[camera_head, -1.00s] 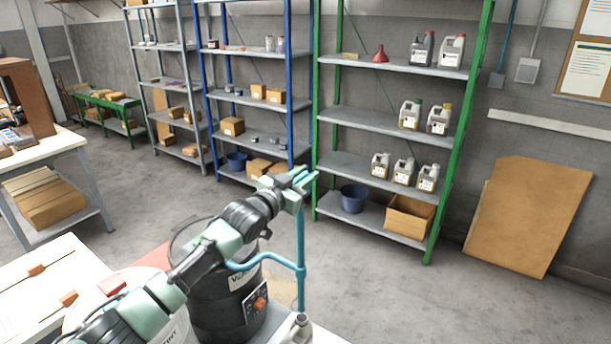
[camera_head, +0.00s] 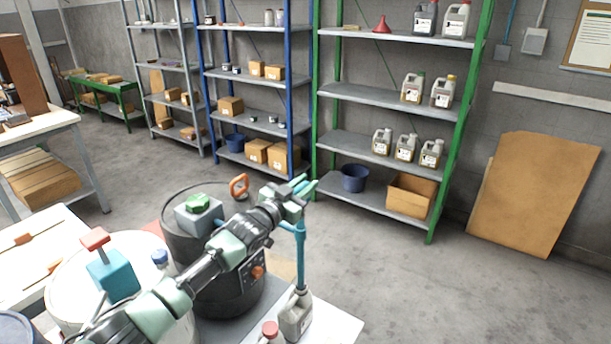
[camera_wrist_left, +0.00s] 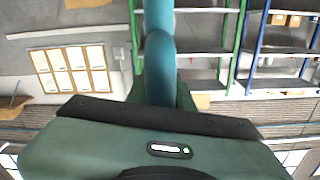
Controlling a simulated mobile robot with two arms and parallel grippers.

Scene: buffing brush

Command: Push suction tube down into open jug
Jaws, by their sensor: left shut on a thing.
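My left gripper (camera_head: 303,187) is shut on the upper part of the teal suction tube (camera_head: 301,245), beside the black machine. The tube hangs nearly upright below the gripper. Its lower end meets the neck of the grey open jug (camera_head: 296,317) at the bottom of the head view; how deep it reaches inside is hidden. In the left wrist view the tube (camera_wrist_left: 160,65) runs up from between the jaws. My right gripper is not in view.
The black drum-shaped machine (camera_head: 225,290) stands left of the jug, partly behind my left arm. A red-capped container (camera_head: 270,331) stands close to the jug at front left. A green shelf rack (camera_head: 375,141) stands beyond clear floor.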

